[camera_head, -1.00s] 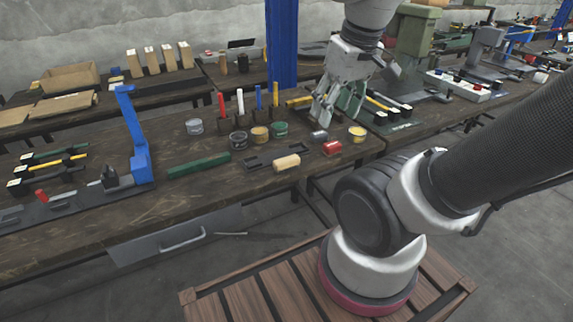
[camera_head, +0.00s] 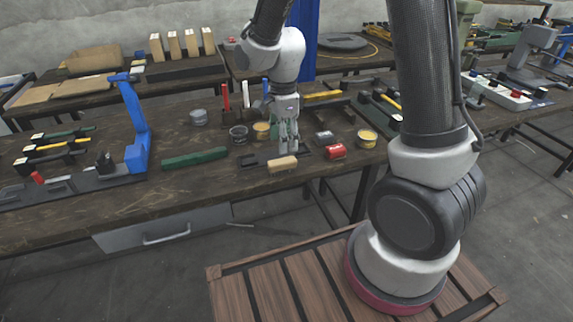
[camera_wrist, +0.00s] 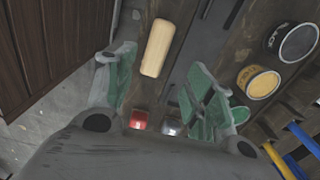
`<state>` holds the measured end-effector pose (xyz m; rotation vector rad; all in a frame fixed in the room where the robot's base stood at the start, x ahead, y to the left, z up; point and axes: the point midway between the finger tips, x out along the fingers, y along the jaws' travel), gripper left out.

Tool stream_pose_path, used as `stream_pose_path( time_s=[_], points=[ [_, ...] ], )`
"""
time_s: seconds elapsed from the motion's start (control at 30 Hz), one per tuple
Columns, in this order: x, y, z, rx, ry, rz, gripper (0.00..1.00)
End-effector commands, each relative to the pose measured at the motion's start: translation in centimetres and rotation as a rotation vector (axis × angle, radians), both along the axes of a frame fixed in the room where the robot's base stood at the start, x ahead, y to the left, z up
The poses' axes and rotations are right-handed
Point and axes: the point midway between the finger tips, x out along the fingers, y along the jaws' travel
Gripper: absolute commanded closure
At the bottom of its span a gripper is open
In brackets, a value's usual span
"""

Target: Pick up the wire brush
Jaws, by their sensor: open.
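The wire brush appears to be the rounded tan wooden block (camera_head: 283,164) lying near the front edge of the dark workbench; no bristles show. It also shows in the wrist view (camera_wrist: 157,47), lengthwise between the lines of the two fingers. My gripper (camera_head: 288,147) points down just behind and above the block in the head view. In the wrist view my gripper (camera_wrist: 158,85) has its green-padded fingers spread wide with nothing between them. The block looks apart from both fingers, though the exact height gap cannot be told.
A dark slotted holder (camera_head: 249,162) lies beside the block. A red can (camera_head: 335,152), a grey piece (camera_head: 324,137) and a yellow-topped tin (camera_head: 367,138) stand to the right. A green bar (camera_head: 195,157) lies left. Open tins (camera_head: 238,134) stand behind.

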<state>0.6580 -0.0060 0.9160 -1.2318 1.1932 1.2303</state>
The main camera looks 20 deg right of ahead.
Motion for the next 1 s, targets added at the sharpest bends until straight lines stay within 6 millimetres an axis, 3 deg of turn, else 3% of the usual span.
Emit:
stream_pose_path(
  time_s=[0.6, 1.0],
  points=[
    [-0.8, 0.7, -7.5, -0.001, 0.003, -0.031, 0.46],
    [-0.8, 0.7, -7.8, -0.001, 0.002, -0.03, 0.46]
  ],
)
